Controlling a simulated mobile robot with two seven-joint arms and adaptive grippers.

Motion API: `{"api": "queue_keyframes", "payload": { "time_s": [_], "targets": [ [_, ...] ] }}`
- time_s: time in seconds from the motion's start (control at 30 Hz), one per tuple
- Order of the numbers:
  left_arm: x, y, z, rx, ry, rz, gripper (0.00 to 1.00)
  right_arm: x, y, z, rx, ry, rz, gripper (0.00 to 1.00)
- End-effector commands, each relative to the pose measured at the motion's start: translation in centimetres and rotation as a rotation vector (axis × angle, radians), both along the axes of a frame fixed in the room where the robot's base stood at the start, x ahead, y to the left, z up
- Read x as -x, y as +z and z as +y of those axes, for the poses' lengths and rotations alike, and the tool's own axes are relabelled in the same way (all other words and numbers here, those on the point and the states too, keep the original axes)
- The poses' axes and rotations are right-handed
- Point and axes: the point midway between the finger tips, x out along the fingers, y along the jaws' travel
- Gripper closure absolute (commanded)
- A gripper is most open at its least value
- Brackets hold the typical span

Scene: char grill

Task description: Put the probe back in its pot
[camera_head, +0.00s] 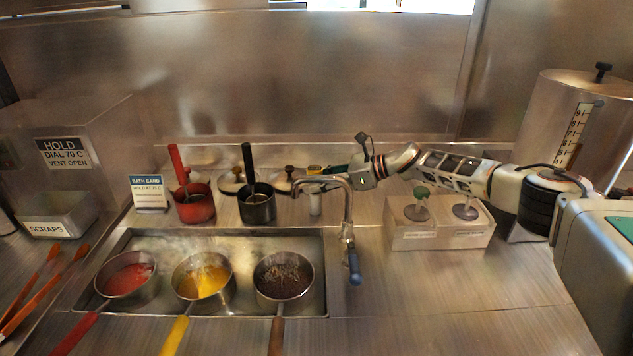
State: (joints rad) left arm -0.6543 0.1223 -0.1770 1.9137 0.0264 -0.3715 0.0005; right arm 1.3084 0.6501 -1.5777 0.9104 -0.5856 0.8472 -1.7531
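My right gripper (335,171) reaches in from the right, behind the curved tap, pointing left at a small yellow-topped item (314,170). The fingers are small and partly hidden, so I cannot tell whether they hold it. A white cylinder (315,204) stands just below that item, partly behind the tap. I cannot clearly pick out the probe. A red pot (195,207) with a red handle standing up in it and a dark pot (258,209) with a black handle standing up in it are on the back ledge. My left gripper is not in view.
Three steaming pans, red (128,279), yellow (203,281) and brown (284,280), sit in the sunken bath. The tap (348,215) stands beside it. A box (440,239) with two knobbed items stands right. Orange tongs (38,290) lie left. The front-right counter is clear.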

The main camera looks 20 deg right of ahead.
Motion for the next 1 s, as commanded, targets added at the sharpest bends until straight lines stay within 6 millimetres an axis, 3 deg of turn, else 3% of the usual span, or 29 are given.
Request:
{"api": "queue_keyframes", "payload": {
  "time_s": [0.43, 0.73, 1.0],
  "targets": [
    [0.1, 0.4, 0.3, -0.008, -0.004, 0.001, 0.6, 0.0, 0.5, -0.2, 0.0, -0.001, 0.0, 0.56],
    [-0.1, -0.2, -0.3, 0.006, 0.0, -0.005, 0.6, 2.7, 2.5, -4.8, 0.001, -0.002, -0.003, 0.56],
    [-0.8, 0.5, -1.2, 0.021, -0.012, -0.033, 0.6, 5.0, 4.2, -8.4, 0.0, -0.001, 0.0, 0.56]
  ]
}}
